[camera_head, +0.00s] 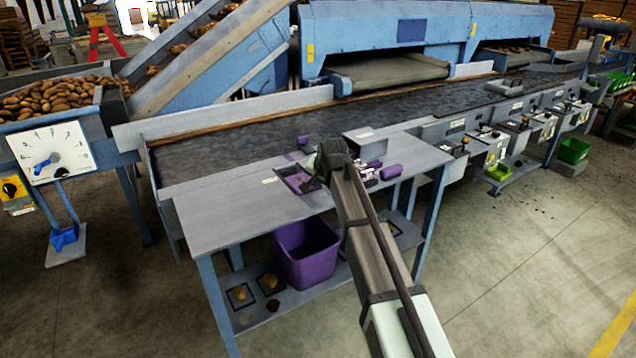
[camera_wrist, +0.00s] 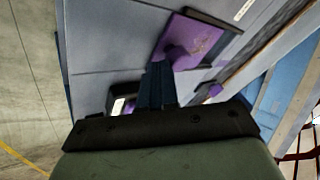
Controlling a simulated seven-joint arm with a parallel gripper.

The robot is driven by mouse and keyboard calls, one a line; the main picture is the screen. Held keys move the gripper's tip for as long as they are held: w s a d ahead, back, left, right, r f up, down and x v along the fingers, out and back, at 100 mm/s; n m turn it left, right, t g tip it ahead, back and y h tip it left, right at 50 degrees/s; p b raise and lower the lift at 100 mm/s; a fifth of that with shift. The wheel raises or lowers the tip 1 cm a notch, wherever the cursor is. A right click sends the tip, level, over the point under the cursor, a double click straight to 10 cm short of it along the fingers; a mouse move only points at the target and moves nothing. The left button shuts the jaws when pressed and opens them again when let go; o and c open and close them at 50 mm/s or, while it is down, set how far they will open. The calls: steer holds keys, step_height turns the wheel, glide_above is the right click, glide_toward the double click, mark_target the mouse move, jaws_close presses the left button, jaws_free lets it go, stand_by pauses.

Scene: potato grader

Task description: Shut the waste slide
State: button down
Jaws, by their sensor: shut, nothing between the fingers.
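A purple bin (camera_head: 306,254) stands on the shelf under the table (camera_head: 230,215). Another purple piece (camera_head: 390,172) and a grey box (camera_head: 365,142) are right of my gripper. The dark conveyor belt (camera_head: 220,155) runs behind. The table's left part is clear.

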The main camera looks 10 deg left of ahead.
mark_target(302, 176)
steer(key=w+a, duration=0.5)
steer(key=shift+w+a, duration=0.35)
steer(key=shift+r, duration=0.1)
